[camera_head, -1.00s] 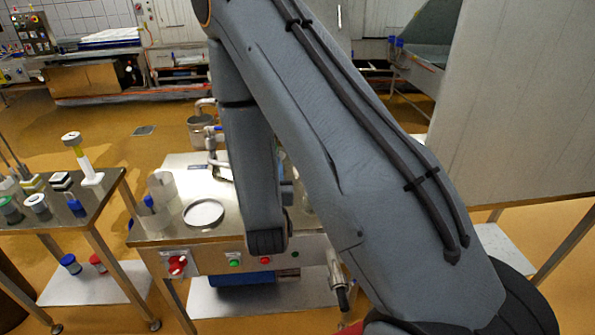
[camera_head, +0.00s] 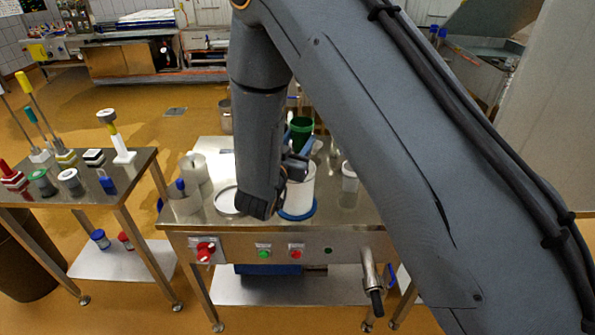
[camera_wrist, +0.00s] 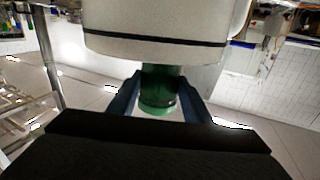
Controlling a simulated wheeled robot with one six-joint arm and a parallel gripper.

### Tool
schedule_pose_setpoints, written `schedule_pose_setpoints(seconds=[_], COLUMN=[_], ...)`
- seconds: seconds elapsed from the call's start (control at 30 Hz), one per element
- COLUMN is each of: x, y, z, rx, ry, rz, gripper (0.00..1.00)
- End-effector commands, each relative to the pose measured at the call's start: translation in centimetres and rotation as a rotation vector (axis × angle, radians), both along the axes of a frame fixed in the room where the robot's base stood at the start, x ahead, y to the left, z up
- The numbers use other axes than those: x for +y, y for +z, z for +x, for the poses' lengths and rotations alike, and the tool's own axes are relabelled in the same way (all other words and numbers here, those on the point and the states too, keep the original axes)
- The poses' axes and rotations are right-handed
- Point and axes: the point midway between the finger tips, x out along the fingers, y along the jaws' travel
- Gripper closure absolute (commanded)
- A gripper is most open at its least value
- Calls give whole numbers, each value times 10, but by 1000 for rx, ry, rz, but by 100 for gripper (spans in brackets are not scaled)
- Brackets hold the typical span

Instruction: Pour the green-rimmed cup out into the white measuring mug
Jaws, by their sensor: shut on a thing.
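My gripper (camera_head: 297,163) is above the steel table, partly hidden by my arm. In the wrist view its blue fingers (camera_wrist: 158,90) are shut on a green part (camera_wrist: 158,104), seemingly of the green-rimmed cup. In the head view a dark green vessel (camera_head: 300,131) shows just behind the gripper. A white vessel (camera_head: 304,188), possibly the measuring mug, is just below and in front of the gripper, above a blue ring (camera_head: 297,214). In the wrist view a white body with a dark band (camera_wrist: 155,35) covers the green part's top; I cannot tell which vessel it is. Contents are hidden.
A pale jar (camera_head: 349,182) stands to the right on the steel table. A shallow white dish (camera_head: 228,200) and clear containers (camera_head: 186,204) are at the left. A side table (camera_head: 120,193) with several small items stands further left.

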Motion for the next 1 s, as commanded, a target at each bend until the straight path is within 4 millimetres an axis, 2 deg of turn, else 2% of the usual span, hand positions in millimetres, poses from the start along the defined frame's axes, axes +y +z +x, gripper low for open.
schedule_pose_setpoints(seconds=[0.03, 0.1, 0.2, 0.33, 0.5, 1.0], x=[25, 48, 75, 98, 109, 107], y=[-3, -4, -6, -8, -8, -7], z=[1, -1, -4, -8, -11, -13], rx=[-3, -4, -1, 0, -1, -24], ry=[0, -10, -19, -25, -29, -29], rz=[3, 2, 0, -1, -2, 38], gripper=[81, 81, 81, 81, 81, 81])
